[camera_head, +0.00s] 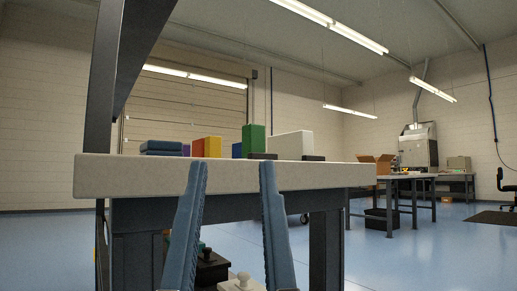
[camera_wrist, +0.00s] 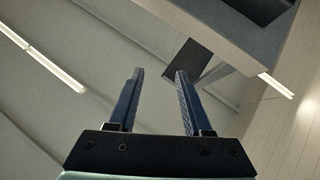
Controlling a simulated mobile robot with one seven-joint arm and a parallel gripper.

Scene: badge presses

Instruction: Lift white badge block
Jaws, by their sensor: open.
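A white block (camera_head: 291,145) stands on the pale worktable (camera_head: 225,179) at the right of a row of coloured blocks. I take it for the white badge block. My gripper (camera_head: 230,178) is open and empty. Its two blue fingers point up in front of the table's near edge, below and to the left of the white block in the head view. In the wrist view the gripper (camera_wrist: 159,74) is also open with nothing between its fingers, and no block shows there.
Beside the white block stand a green block (camera_head: 253,139), an orange-yellow block (camera_head: 212,147), and blue, purple and red pieces. Dark low pieces (camera_head: 262,156) lie near its base. The table edge is close to my fingers. A second table (camera_head: 405,177) with a cardboard box (camera_head: 376,163) stands farther right.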

